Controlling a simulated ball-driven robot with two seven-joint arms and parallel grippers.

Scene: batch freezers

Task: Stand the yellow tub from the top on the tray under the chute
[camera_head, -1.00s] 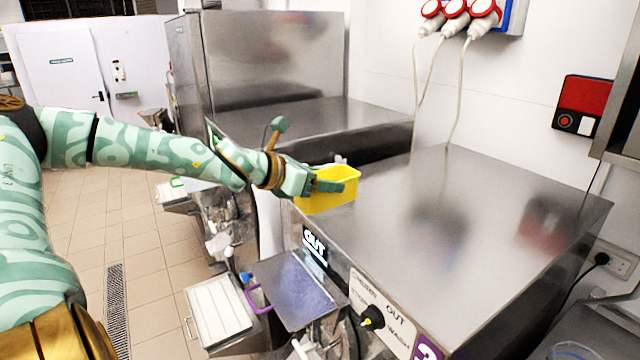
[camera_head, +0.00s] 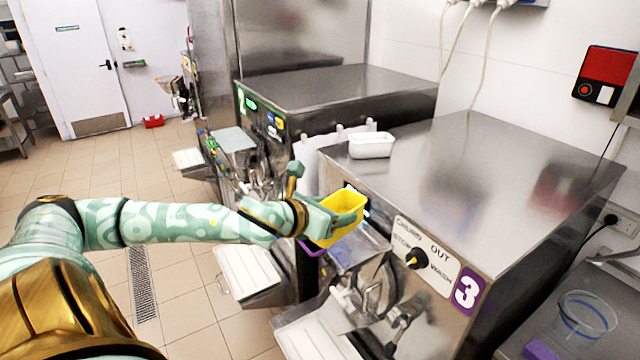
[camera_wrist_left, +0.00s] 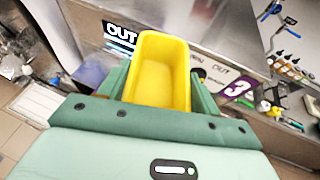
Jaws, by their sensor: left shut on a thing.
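The yellow tub (camera_head: 340,222) is held upright, or nearly so, in front of machine 3, below the level of its top. My left gripper (camera_head: 334,216) is shut on it, with fingers along its sides. In the left wrist view the tub (camera_wrist_left: 158,72) sits between the green fingers and looks empty inside. Another pale tray (camera_head: 312,338) shows at the bottom edge. The tub and gripper partly hide the chute area. My right gripper is not in view.
A white tub (camera_head: 371,146) stands on machine 3's steel top (camera_head: 480,165), near its left edge. A knob (camera_head: 415,258) sticks out of the front panel. A clear container (camera_head: 585,315) stands at right. Tiled floor lies open at left.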

